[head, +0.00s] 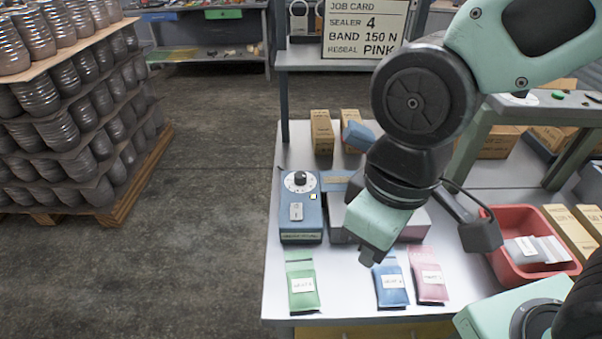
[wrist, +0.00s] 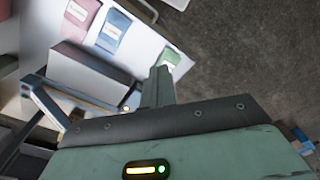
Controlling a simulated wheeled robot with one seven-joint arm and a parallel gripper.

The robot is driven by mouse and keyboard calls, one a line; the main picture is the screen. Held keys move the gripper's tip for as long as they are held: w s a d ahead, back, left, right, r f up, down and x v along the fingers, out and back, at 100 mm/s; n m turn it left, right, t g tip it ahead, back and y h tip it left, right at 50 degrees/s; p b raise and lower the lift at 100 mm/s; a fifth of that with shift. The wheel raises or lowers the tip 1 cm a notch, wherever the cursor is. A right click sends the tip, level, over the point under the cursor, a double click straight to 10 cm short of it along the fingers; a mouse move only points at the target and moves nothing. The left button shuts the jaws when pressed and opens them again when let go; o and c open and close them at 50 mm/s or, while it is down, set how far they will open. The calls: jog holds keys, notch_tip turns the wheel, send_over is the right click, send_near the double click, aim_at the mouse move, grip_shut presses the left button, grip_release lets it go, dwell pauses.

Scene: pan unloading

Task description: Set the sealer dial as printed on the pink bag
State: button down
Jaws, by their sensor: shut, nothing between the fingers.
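The pink bag (head: 430,288) lies flat on the white table near its front edge; its white label is too small to read surely. It also shows in the wrist view (wrist: 77,16). The sealer dial (head: 300,180) is a white disc with a dark knob on top of the blue box (head: 301,234), left of my arm. I cannot read its setting. My gripper (head: 367,258) is shut and empty, pointing down, right of the blue box and above the table behind the bags. Its shut fingers show in the wrist view (wrist: 158,88).
A blue bag (head: 391,293) and green bag (head: 303,299) lie beside the pink one. A grey machine (head: 412,228) stands behind my gripper. A red bin (head: 510,268) is at right. A job card (head: 364,29) reads sealer 4, band 150 N, pink.

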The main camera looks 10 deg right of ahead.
jog(key=c, duration=1.8)
grip_release()
jog(key=o, duration=0.7)
jog(key=w, duration=0.1)
jog(key=w+a+m, duration=0.1)
jog(key=w, duration=0.1)
jog(key=shift+a+r, duration=0.35)
jog(key=r+m+b, duration=0.1)
jog(key=m+b, duration=0.2)
jog(key=m, duration=0.9)
send_over(301, 174)
jog(key=shift+h, duration=0.3)
notch_tip(301, 174, down, 16)
jog(key=p, duration=0.3)
jog(key=shift+f, duration=0.2)
jog(key=c, duration=1)
